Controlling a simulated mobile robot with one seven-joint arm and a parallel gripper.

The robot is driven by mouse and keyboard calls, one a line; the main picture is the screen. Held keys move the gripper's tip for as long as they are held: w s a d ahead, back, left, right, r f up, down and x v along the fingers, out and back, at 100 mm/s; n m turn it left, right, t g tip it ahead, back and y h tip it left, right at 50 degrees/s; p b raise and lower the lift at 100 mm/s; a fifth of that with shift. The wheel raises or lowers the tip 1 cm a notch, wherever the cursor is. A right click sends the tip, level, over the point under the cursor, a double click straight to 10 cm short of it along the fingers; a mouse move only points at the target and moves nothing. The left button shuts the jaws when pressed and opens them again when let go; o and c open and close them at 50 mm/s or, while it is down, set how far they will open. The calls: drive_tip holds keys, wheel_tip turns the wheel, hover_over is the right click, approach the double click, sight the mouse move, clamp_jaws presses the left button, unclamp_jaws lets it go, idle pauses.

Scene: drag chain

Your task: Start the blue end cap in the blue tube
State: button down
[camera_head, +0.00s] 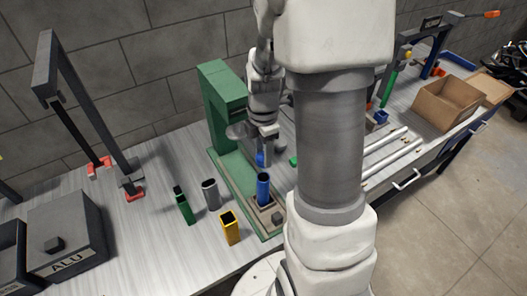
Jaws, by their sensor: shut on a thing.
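The blue tube (263,187) stands upright on the front part of the green press base, its dark open top facing up. My gripper (264,151) is above and just behind the tube in the picture, pointing down. It is shut on a small blue piece, the blue end cap (261,159), which shows below the fingers. The cap appears apart from the tube's mouth, with a small gap between them. The fingers are small here and partly hidden by my wrist.
The green press (222,105) rises behind my gripper. A green tube (183,206), a grey tube (210,194) and a yellow tube (230,228) stand to the left. A grey box marked ALU (65,240) is at far left. A cardboard box (447,103) and metal rods (388,150) lie right.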

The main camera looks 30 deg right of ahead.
sight(263, 167)
drive_tip(key=shift+f+b, duration=1.7)
drive_tip(key=shift+f, duration=0.6)
drive_tip(key=shift+f+b, duration=0.15)
drive_tip(key=shift+b, duration=0.2)
drive_tip(key=shift+f, duration=0.35)
drive_tip(key=shift+f+b, duration=0.3)
drive_tip(key=shift+b, duration=0.2)
drive_tip(key=shift+c, duration=1.4)
unclamp_jaws()
wheel_tip(263, 167, up, 17)
drive_tip(key=p, duration=0.1)
drive_tip(key=shift+r, duration=0.2)
